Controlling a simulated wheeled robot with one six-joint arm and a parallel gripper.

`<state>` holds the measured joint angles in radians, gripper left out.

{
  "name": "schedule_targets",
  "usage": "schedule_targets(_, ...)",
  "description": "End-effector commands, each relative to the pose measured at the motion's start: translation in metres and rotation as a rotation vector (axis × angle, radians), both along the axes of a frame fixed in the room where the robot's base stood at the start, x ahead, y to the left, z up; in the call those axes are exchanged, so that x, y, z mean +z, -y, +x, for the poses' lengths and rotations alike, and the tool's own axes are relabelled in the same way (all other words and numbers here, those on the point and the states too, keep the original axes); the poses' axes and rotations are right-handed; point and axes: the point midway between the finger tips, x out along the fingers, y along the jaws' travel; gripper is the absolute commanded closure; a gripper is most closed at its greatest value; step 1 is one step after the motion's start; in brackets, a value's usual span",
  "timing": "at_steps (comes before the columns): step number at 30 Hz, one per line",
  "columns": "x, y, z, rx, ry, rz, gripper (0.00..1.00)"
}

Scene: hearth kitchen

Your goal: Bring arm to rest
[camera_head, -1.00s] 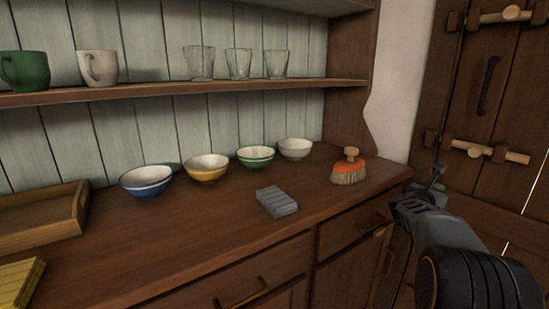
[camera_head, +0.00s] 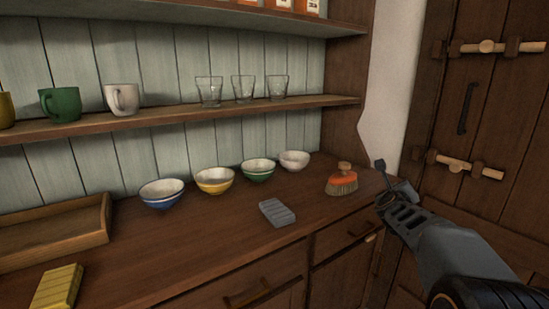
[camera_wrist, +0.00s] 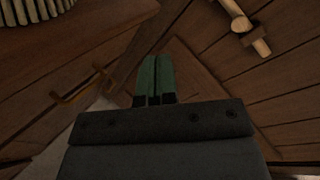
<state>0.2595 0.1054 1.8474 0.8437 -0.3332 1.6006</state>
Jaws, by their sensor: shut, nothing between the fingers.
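My gripper (camera_head: 383,180) is at the right of the head view, in front of the right end of the dresser's counter. My forearm runs from it to the lower right corner. In the wrist view the two green fingers of my gripper (camera_wrist: 155,78) lie side by side, shut with nothing between them. The orange brush (camera_head: 342,180) with a wooden knob stands on the counter just left of my gripper, apart from it in the head view. Its bristles (camera_wrist: 30,10) show at the top left of the wrist view.
On the counter (camera_head: 190,240) are several bowls (camera_head: 214,181), a grey ridged block (camera_head: 277,212), a wooden tray (camera_head: 60,246) and a yellow block (camera_head: 57,288). Mugs (camera_head: 122,99) and glasses (camera_head: 243,89) stand on the shelf (camera_head: 200,111). A plank door (camera_head: 490,110) with wooden bolts is at the right.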

Motion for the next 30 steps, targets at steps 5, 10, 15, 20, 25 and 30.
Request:
schedule_targets(5, 0.052, -0.076, -0.031, 0.362, -0.315, -0.359, 1.00)
schedule_targets(10, 0.074, -0.154, -0.105, 0.870, -0.666, -0.891, 1.00)
schedule_targets(15, 0.076, -0.188, -0.191, 1.334, -0.889, -1.358, 1.00)
schedule_targets(20, 0.076, -0.193, -0.251, 1.657, -0.992, -1.646, 1.00)
schedule_targets(25, 0.074, -0.191, -0.284, 1.849, -1.033, -1.793, 1.00)
schedule_targets(30, 0.071, -0.190, -0.293, 1.903, -1.041, -1.831, 1.00)
